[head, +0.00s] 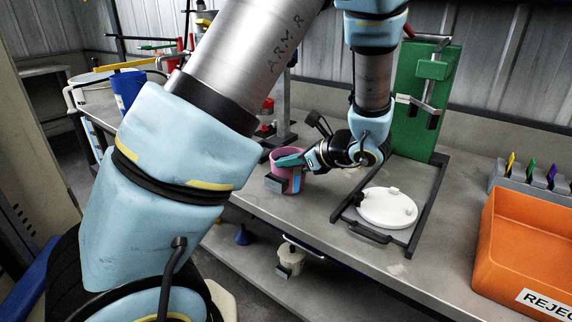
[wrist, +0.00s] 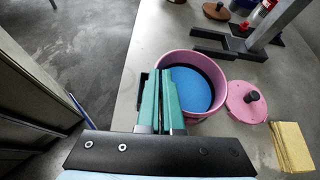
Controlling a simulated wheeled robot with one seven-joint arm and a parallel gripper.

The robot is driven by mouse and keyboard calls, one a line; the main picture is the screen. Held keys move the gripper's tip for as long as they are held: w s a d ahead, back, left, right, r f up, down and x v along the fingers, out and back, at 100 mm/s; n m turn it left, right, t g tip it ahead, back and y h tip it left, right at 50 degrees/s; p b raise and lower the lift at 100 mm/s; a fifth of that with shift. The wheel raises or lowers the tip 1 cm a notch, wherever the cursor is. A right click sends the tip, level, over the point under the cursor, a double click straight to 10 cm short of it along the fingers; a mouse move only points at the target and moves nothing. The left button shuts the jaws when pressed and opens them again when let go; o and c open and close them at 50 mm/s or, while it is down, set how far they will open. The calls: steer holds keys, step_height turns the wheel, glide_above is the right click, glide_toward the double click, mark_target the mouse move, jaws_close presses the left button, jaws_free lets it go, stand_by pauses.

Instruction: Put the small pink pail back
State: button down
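The small pink pail (head: 283,173) stands near the front edge of the bench, with a grey block on its front side. In the wrist view the pail (wrist: 220,71) is open at the top, with blue inside. My gripper (head: 287,160) reaches in from the right, its green fingers at the pail's near rim. In the wrist view the fingers (wrist: 166,85) lie close together and overlap the left side of the rim. Whether the pail's wall is pinched between them is hidden. A pink lid (wrist: 240,111) with a dark knob lies on the bench beside the pail.
A white disc (head: 386,207) lies in a dark frame below a green stand (head: 424,100). An orange REJECT crate (head: 520,245) stands at right. A yellow cloth (wrist: 291,147) lies near the lid. A whitish container (head: 290,260) and a blue funnel (head: 243,236) sit on the lower shelf.

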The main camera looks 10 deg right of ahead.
steer(key=shift+f, duration=0.45)
steer(key=shift+f, duration=0.1)
steer(key=c, duration=1.1)
jaws_free()
